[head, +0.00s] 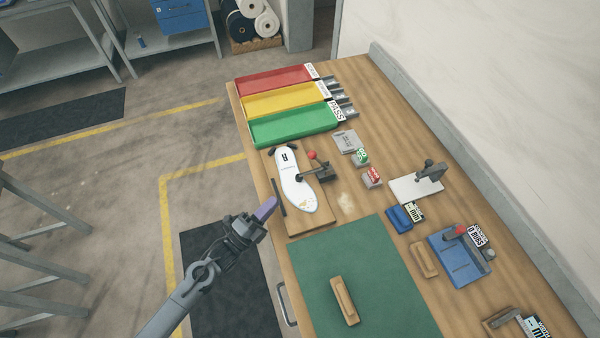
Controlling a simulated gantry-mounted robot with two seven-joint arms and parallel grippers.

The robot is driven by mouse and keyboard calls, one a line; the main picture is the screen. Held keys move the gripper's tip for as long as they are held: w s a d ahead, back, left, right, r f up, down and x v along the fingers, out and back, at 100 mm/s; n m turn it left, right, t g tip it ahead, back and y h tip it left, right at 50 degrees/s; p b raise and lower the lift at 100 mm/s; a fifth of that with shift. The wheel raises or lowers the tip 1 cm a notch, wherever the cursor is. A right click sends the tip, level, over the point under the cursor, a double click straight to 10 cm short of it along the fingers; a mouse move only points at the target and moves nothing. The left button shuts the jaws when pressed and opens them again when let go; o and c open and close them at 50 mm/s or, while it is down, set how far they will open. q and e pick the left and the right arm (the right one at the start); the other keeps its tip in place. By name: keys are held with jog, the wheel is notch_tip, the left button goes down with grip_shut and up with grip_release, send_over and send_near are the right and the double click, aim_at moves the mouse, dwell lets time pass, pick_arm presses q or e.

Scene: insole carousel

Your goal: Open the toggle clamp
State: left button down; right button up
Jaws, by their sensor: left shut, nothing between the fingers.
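A toggle clamp (322,172) with a red ball knob stands at the right edge of a wooden board (310,222). A white insole (291,183) marked R lies on that board, and the clamp's dark arm reaches over it with its tip at the insole. Whether the tip presses on it is too small to tell. My left gripper (267,207), with purple fingertips, is shut and empty. It shows left of the board's near end, apart from the clamp. My right gripper is not in view.
Red (272,80), yellow (282,99) and green (292,126) trays stand at the bench's far end. A green mat (385,265) with a wooden block (345,300) lies in front. A blue fixture (462,262) with a red knob and small stamps stand right.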

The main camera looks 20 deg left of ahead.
pick_arm(q)
jog(key=shift+w, duration=0.35)
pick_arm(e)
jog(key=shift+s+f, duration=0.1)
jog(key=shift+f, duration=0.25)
pick_arm(q)
jog(key=x, duration=1.4)
jog(key=shift+a+p, duration=0.2)
jog(key=shift+p, duration=0.2)
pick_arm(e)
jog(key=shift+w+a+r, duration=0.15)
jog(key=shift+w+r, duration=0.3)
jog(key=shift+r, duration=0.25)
pick_arm(q)
jog(key=shift+w+r, duration=0.1)
jog(key=shift+r, duration=0.1)
